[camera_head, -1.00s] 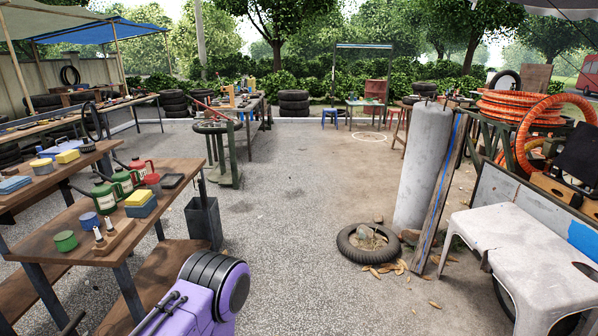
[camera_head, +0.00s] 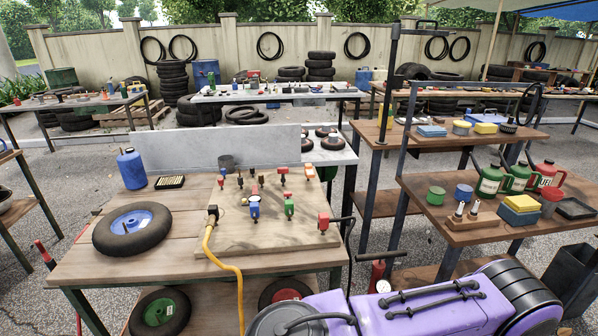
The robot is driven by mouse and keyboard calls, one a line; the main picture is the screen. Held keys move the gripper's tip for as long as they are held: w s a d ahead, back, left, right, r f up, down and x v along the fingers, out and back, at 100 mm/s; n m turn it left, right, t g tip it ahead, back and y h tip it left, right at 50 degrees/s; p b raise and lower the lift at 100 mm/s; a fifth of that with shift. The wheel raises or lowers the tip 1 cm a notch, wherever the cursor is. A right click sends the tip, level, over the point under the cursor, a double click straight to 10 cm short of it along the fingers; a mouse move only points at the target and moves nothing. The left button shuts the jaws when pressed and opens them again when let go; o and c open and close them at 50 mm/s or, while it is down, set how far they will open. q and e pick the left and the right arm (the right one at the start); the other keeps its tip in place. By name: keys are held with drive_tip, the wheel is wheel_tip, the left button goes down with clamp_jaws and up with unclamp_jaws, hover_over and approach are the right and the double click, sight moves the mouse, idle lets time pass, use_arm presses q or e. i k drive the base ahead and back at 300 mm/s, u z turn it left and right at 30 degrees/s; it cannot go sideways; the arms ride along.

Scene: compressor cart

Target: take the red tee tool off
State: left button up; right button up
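A wooden board (camera_head: 265,237) lies on the workbench in front of me and carries several small upright coloured pieces. A yellow hose (camera_head: 222,260) runs from a black fitting at the board's left down off the bench. Neither gripper is in view.
A wheel with a blue hub (camera_head: 130,227) and a blue bottle (camera_head: 131,169) are on the bench (camera_head: 180,203). A purple body with black handles (camera_head: 440,310) fills the bottom right; I cannot tell whether it is mine. A shelf table with green cans (camera_head: 490,180) stands right.

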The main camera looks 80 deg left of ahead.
sight(283, 171)
drive_tip(key=u, duration=2.8)
